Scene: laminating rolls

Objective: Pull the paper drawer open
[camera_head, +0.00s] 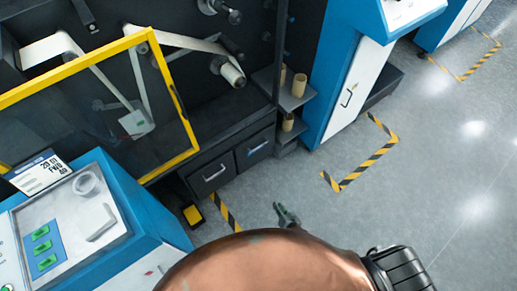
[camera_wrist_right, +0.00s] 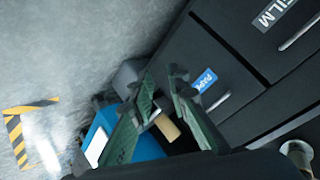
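The paper drawer (camera_head: 248,156) is the right one of two dark drawers at the foot of the machine, and it looks shut. Its blue label (camera_wrist_right: 204,78) and a pale bar handle (camera_wrist_right: 218,102) show in the wrist view. My right gripper (camera_head: 286,214) is over the floor in front of the drawers, apart from them in the head view. In the wrist view my right gripper (camera_wrist_right: 162,76) has its two greenish fingers apart with nothing held, and the right finger overlaps the drawer front near the label. My left gripper is not in view.
The film drawer (camera_head: 212,174) sits left of the paper drawer. Shelves with tan rolls (camera_head: 299,85) stand right of it, beside a blue and white cabinet (camera_head: 345,85). A blue control console (camera_head: 130,215) stands front left. The grey floor (camera_head: 420,180) at right is clear.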

